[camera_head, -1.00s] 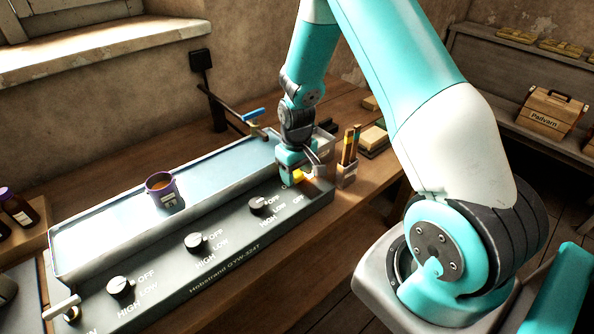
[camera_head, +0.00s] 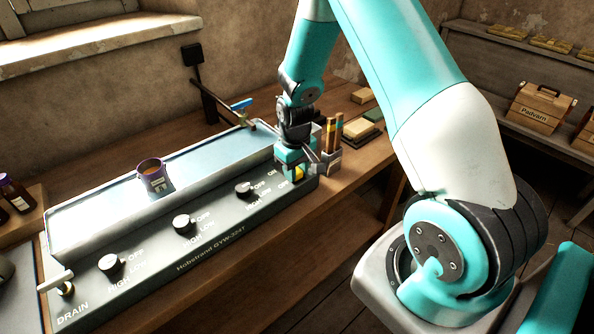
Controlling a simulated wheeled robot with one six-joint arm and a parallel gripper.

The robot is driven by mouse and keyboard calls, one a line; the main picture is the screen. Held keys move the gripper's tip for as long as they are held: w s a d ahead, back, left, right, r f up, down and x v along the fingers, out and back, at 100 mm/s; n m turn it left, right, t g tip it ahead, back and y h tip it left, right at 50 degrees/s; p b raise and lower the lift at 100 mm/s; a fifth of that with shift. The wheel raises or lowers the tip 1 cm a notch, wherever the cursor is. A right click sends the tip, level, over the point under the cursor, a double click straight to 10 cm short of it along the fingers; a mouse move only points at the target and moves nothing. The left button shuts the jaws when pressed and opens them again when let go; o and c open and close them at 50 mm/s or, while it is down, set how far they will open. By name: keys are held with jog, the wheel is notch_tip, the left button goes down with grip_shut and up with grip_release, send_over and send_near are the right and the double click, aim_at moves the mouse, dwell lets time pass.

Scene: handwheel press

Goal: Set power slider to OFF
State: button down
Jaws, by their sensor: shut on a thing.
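The grey control panel of the Hobstrand unit (camera_head: 215,238) runs along the bench front. My gripper (camera_head: 297,174) is at the panel's far right end, pointing down and shut on a small yellow part at its tips, which appears to be the power slider (camera_head: 299,173). The jaws hide most of this slider, and its exact position along its track cannot be told. An OFF label shows just left of the jaws.
Several black knobs, one of them the right knob (camera_head: 244,188), line the panel. A purple cup (camera_head: 152,177) stands on the unit's top. A pencil holder (camera_head: 329,160) is close right of my gripper. A drain lever (camera_head: 60,283) is at the left end.

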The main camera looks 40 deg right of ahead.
jog(key=c, duration=0.8)
grip_release()
jog(key=shift+s, duration=0.2)
jog(key=shift+r, duration=0.1)
notch_tip(320, 180, up, 17)
jog(key=b, duration=0.2)
jog(key=shift+r, duration=0.1)
jog(key=s+a+r+n+y, duration=0.2)
jog(key=s+a+r+n, duration=0.1)
jog(key=s+a, duration=0.8)
jog(key=s+a+r+n+y, duration=0.2)
jog(key=s+a+r+n, duration=0.1)
jog(key=s+a, duration=0.8)
jog(key=shift+s+a+r+n, duration=0.15)
jog(key=shift+a+r+n, duration=0.15)
jog(key=shift+a+n, duration=0.1)
